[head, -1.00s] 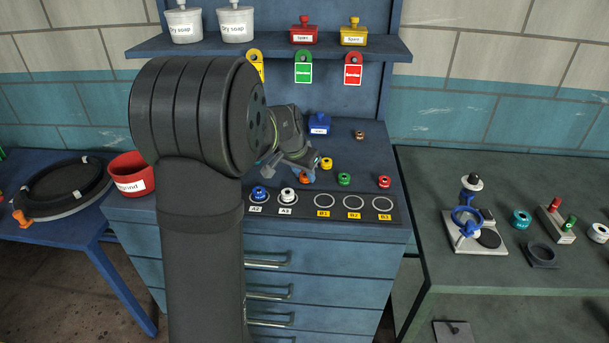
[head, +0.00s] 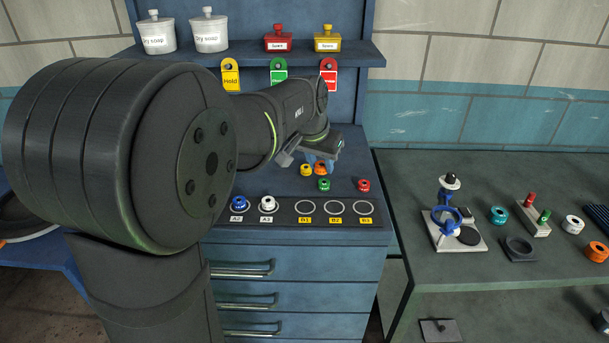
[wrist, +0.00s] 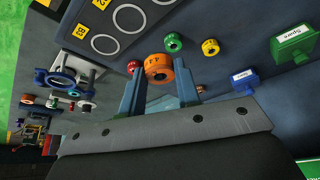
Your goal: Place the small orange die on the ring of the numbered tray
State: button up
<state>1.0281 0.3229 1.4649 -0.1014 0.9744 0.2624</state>
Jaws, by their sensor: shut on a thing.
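My gripper (head: 321,161) has blue fingers and is shut on the small orange die (wrist: 167,70), which shows between the fingertips in the wrist view. In the head view the die (head: 321,169) is partly covered by the fingers, behind the yellow and green dies. I cannot tell how high it is held. The numbered tray (head: 285,216) is along the cabinet's front edge. Its A2 and A3 places hold a blue die (head: 239,203) and a white die (head: 267,203). The rings B1 (head: 305,200), B2 (head: 334,200) and B3 (head: 362,200) are empty.
Loose yellow (head: 306,169), green (head: 324,184) and red (head: 363,185) dies stand between my gripper and the tray. A blue labelled box (wrist: 244,79) stands behind. A shelf (head: 250,54) with pots is above. A green-grey bench (head: 420,290) with parts is at right.

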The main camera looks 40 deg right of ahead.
jog(key=s+a+r+n+t, duration=0.1)
jog(key=s+a+n, duration=0.2)
jog(key=s, duration=0.7)
send_over(306, 205)
jog(key=a, duration=0.1)
jog(key=shift+y, duration=0.3)
jog(key=f, duration=0.7)
jog(key=shift+s+a, duration=0.1)
jog(key=shift+s, duration=0.3)
jog(key=shift+f, duration=1.95)
jog(key=shift+f, duration=0.15)
jog(key=o, duration=1.1)
jog(key=shift+c, duration=0.2)
jog(key=v, duration=1.2)
